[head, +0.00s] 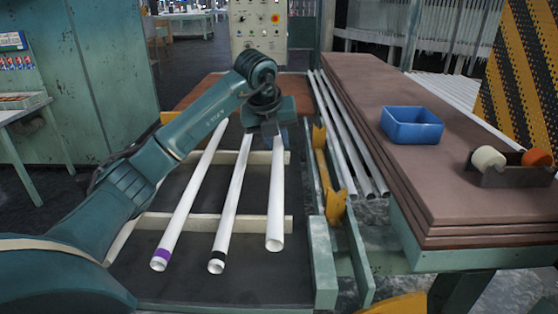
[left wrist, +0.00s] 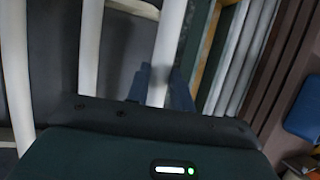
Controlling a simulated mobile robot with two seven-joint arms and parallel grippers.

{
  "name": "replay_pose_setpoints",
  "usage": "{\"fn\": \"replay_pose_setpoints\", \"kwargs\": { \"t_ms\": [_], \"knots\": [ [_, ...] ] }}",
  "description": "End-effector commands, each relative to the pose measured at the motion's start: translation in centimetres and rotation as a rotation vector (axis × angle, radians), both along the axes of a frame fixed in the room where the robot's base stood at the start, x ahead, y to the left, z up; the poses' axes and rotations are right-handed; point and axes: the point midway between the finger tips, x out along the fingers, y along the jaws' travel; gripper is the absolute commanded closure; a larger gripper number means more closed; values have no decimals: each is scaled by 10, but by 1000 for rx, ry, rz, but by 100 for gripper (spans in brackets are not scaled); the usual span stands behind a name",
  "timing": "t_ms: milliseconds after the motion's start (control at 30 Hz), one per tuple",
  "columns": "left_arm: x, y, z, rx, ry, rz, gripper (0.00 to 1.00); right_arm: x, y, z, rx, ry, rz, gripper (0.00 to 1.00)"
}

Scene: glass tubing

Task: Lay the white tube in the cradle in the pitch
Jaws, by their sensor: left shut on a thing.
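The plain white tube (head: 276,205) is the rightmost of the white tubes over the dark bed, its open end toward me. My left gripper (head: 267,130) is shut on it near its far part. In the left wrist view the tube (left wrist: 166,45) runs between the two fingers (left wrist: 160,88). I cannot tell whether it touches the pale cross rails (head: 258,224) below. Two more white tubes lie left of it, one with a purple band (head: 182,215), one with a black band (head: 229,210). Yellow brackets (head: 333,180) stand to the right. My right gripper is not in view.
Several grey tubes (head: 345,140) lie beside the brown-topped bench (head: 420,175). On the bench are a blue bin (head: 411,125) and a dark holder (head: 512,177) with a white and an orange roll. A green cabinet (head: 80,70) stands at left.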

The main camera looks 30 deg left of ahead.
Motion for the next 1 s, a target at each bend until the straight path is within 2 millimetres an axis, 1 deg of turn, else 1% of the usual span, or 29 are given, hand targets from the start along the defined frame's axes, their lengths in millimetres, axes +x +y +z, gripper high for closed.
{"fn": "replay_pose_setpoints", "kwargs": {
  "t_ms": [33,233,433,700,1000],
  "knots": [
    [0,0,-7,0,1,-1,100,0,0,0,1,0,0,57],
    [0,0,-22,0,1,-1,100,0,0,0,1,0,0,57],
    [0,0,-49,0,1,-1,100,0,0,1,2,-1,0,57],
    [0,0,-51,-1,-2,-1,100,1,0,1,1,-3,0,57],
    [0,0,-60,0,-1,-1,100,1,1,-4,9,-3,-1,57]
  ]
}}
